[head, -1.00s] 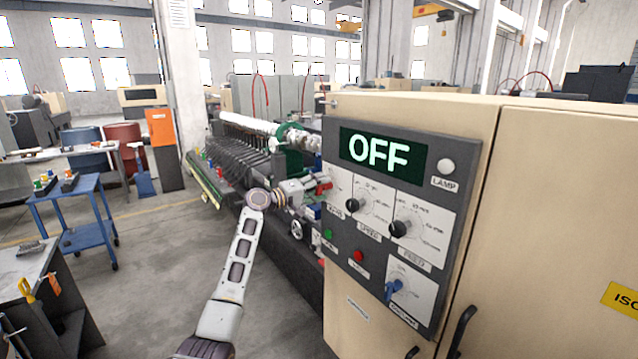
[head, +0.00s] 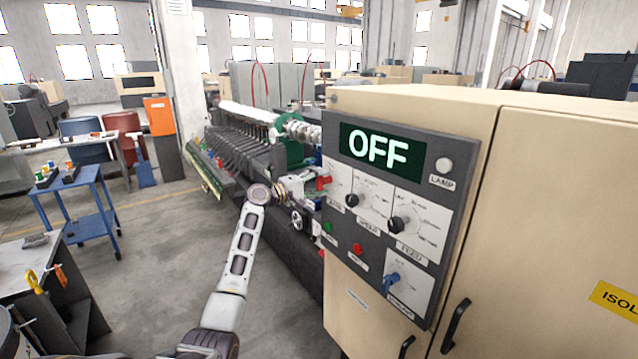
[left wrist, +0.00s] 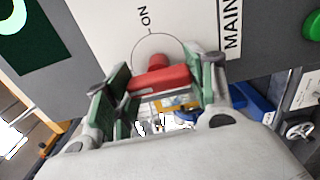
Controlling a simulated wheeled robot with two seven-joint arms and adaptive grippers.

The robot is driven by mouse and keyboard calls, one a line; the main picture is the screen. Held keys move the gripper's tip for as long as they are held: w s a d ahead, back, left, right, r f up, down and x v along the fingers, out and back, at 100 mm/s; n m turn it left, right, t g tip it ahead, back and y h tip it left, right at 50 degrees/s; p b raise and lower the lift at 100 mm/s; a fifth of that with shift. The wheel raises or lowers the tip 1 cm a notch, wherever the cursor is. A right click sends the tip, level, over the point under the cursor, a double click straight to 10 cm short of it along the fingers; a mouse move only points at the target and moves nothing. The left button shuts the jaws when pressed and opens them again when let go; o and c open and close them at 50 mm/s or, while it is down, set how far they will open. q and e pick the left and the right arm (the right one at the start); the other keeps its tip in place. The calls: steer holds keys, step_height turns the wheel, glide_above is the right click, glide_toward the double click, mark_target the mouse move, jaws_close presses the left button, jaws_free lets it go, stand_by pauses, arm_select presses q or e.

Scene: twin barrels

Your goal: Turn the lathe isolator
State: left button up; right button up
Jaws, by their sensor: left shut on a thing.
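The red isolator handle (left wrist: 162,80) fills the middle of the left wrist view, on a white plate marked ON and MAIN. Its bar lies across the picture, not in line with the ON mark. My left gripper (left wrist: 160,74) has a green-padded finger at each end of the bar and is shut on it. In the head view my left gripper (head: 303,187) reaches the left edge of the control panel (head: 332,138), where a bit of the red handle (head: 323,183) shows. The panel display (head: 378,150) reads OFF. My right gripper is not in view.
The panel also carries a speed knob (head: 352,200), a feed knob (head: 397,225), a blue switch (head: 391,284), green and red buttons and a lamp (head: 444,165). The beige cabinet (head: 560,200) stands right. A blue cart (head: 92,222) stands left; floor between is clear.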

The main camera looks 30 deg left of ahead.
arm_select(q)
steer(key=o, duration=0.9)
steer(key=shift+o, duration=0.6)
steer(key=shift+a, duration=0.1)
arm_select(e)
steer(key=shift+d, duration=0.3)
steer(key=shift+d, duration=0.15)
arm_select(q)
steer(key=shift+s, duration=0.1)
steer(key=v, duration=1.1)
steer(key=shift+s, duration=0.4)
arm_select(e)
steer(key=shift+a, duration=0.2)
arm_select(q)
steer(key=shift+a, duration=0.1)
